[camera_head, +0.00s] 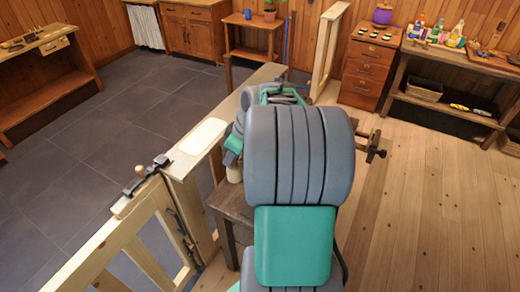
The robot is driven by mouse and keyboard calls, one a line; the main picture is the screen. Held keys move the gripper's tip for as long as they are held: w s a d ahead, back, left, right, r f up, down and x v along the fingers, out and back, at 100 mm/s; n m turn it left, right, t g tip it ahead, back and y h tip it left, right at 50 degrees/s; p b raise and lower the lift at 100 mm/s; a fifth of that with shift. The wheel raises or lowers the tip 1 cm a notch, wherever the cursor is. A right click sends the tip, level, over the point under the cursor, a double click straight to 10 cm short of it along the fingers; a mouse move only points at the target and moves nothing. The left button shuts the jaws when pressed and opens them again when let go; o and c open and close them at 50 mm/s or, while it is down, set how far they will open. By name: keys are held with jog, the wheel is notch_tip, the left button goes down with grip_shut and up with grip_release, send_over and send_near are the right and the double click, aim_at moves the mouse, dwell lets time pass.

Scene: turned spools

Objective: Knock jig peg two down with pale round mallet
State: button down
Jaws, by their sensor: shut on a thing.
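My own grey and teal arm (300,155) fills the middle of the view and covers much of the work area. My gripper's fingers are hidden behind it. A small pale rounded thing (234,173) shows at the arm's left edge, just above a dark wooden bench (232,205). I cannot tell whether it is the mallet or a peg. Jig peg two cannot be made out.
A pale beam (185,165) with a white rounded pad (203,137) runs left of the arm. A pale wooden frame (110,245) with dark clamps (145,175) stands at the lower left. The plank floor (440,210) at right is clear.

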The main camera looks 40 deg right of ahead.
jog(key=s+d+f+n+p, duration=0.1)
jog(key=s+d+n, duration=0.1)
jog(key=s+d, duration=0.4)
notch_tip(320, 180, down, 6)
jog(key=w+d+b, duration=0.1)
jog(key=b, duration=0.2)
jog(key=shift+d+f+y, duration=0.15)
jog(key=shift+f+y, duration=0.1)
jog(key=shift+y, duration=0.15)
notch_tip(320, 180, down, 4)
jog(key=b, duration=0.4)
jog(key=shift+s+r, duration=0.1)
jog(key=shift+r, duration=0.05)
notch_tip(320, 180, up, 3)
jog(key=shift+r+p, duration=0.1)
jog(key=shift+p, duration=0.8)
